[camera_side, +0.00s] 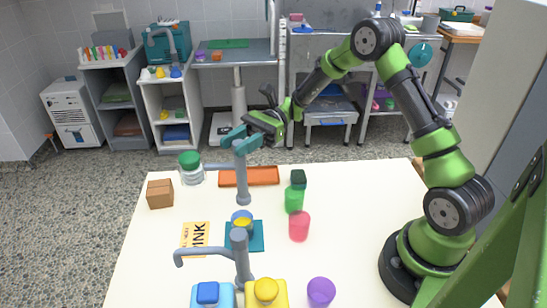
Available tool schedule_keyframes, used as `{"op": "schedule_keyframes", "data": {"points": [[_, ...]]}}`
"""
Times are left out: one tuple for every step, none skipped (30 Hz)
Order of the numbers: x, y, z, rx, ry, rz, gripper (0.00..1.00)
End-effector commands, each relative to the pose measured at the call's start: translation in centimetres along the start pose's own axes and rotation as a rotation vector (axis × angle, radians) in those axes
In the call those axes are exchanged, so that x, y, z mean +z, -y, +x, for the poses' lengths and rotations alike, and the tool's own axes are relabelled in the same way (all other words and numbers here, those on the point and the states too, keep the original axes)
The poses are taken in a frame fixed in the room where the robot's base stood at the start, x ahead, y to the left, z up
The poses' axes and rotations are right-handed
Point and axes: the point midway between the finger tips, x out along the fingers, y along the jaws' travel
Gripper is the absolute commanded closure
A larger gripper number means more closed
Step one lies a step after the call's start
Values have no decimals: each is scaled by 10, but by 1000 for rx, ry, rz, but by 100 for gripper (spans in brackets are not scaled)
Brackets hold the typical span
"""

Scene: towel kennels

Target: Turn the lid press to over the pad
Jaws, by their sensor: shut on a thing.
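The lid press appears to be the grey upright post (242,180) at the back of the white table, with a thin side arm (218,167) pointing left toward a green-lidded jar (190,168). My gripper (240,137), with teal fingers, is at the top of this post and shut on it. The fingers hide the exact grip. A teal pad (257,243) lies in front of the post, with a blue cup (241,214) holding something yellow on it. The side arm is left of the pad, not over it.
A second grey post (240,258) with a hooked arm stands in front of the pad. An orange tray (262,177), green cup (294,200), red cup (299,226), brown box (160,193) and lettered card (196,238) lie around. The table's right side is mostly clear.

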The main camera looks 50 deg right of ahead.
Motion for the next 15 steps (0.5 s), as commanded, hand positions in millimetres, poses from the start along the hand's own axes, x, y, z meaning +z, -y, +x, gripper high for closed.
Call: {"op": "schedule_keyframes", "data": {"points": [[0, 0, 0, 1, 0, 0, 100], [0, 0, 0, 3, 0, 0, 100], [0, 0, 0, 7, 1, -1, 100], [0, 0, 0, 12, 0, -1, 100], [0, 0, 0, 18, 0, -2, 100], [0, 0, -1, 29, 0, -2, 100], [0, 1, -1, 38, 0, -2, 100], [0, 1, -1, 50, 0, -2, 100], [0, 1, -1, 67, 1, -2, 100], [0, 1, -1, 83, 0, -2, 100], [0, 1, -1, 100, 0, -3, 100], [0, 1, -1, 125, 1, -2, 100], [0, 1, -1, 146, 1, -2, 100], [0, 1, -1, 167, 1, -3, 100], [0, 1, -1, 199, 1, -3, 100]]}}
